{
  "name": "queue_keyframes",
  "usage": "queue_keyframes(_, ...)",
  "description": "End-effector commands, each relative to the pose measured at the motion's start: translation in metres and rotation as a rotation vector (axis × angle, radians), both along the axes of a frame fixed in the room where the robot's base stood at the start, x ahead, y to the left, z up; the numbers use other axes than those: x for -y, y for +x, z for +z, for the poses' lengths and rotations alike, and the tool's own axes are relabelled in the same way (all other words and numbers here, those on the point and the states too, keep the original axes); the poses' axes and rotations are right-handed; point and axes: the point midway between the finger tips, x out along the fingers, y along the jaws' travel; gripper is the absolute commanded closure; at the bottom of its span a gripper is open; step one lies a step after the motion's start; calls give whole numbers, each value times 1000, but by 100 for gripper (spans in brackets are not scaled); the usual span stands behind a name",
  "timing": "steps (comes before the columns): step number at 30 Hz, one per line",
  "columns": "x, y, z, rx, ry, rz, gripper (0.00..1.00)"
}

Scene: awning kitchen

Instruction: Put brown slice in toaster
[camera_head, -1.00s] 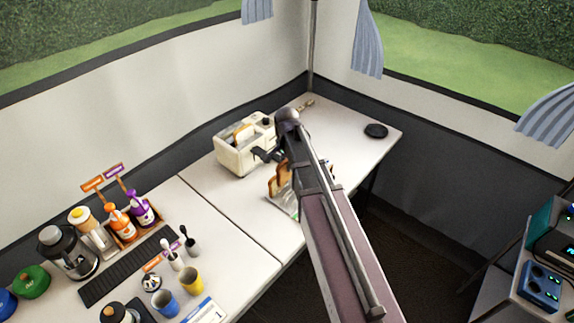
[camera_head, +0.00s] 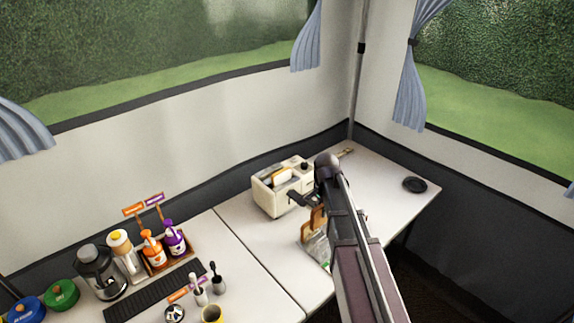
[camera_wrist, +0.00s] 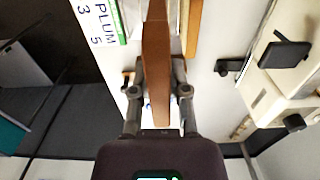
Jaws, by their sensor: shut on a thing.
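In the wrist view, my gripper (camera_wrist: 160,92) is shut on the brown slice (camera_wrist: 156,50), which I see nearly edge-on between the two fingers. In the head view, part of a brown slice (camera_head: 317,218) shows just left of my arm, which hides my fingertips. The cream toaster (camera_head: 273,201) stands on the far table, left of and behind the slice. A pale slice (camera_head: 283,174) shows at its top. In the wrist view the toaster (camera_wrist: 268,85) is at the right, apart from the held slice.
A clear bag (camera_head: 318,248) lies on the table below the slice. A black round dish (camera_head: 414,184) lies to the right. Bottles in a caddy (camera_head: 165,245) and a dark blender (camera_head: 98,273) stand on the left table. The table's front edge is close to my arm.

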Motion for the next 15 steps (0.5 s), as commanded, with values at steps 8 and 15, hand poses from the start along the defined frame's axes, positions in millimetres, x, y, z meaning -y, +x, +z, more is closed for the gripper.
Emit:
queue_keyframes(8,0,0,44,0,0,0,100)
queue_keyframes(15,0,0,85,0,0,0,100)
